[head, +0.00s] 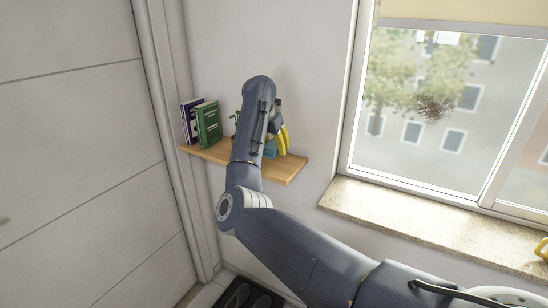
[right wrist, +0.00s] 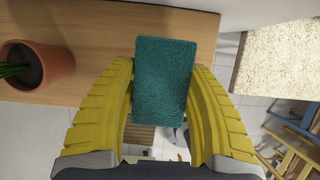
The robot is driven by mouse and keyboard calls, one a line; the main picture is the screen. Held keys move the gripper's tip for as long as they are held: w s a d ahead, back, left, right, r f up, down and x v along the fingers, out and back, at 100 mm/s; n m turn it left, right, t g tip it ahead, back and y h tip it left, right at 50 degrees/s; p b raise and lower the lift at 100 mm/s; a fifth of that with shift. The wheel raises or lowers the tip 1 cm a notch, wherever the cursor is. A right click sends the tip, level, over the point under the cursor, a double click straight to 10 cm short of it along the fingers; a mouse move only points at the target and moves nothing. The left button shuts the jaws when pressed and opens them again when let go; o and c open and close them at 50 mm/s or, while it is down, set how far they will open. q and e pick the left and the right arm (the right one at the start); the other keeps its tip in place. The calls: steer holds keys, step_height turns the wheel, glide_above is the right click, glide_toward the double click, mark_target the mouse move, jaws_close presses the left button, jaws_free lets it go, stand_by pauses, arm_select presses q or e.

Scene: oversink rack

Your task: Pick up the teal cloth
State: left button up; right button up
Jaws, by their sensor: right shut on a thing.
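The teal cloth (right wrist: 165,85) is a flat rectangular piece between the two yellow fingers of my right gripper (right wrist: 164,68) in the right wrist view. The fingers are shut on its two long sides. The cloth appears over the front edge of the wooden shelf (right wrist: 110,30); I cannot tell whether it still touches the shelf. In the head view, my right gripper (head: 281,141) is at the right part of the shelf (head: 284,172), and a bit of the teal cloth (head: 270,149) shows beside my arm. My left gripper is in neither view.
A green book (head: 209,125) and a purple book (head: 190,122) stand at the shelf's left end. A plant in a terracotta pot (right wrist: 40,66) stands left of the gripper, mostly hidden in the head view by my arm. A window sill (head: 430,225) lies to the right.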

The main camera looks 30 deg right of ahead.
mark_target(274, 144)
step_height(274, 144, up, 15)
steer(key=shift+r, duration=0.15)
stand_by(0.4)
steer(key=o, duration=0.3)
steer(key=c, duration=0.3)
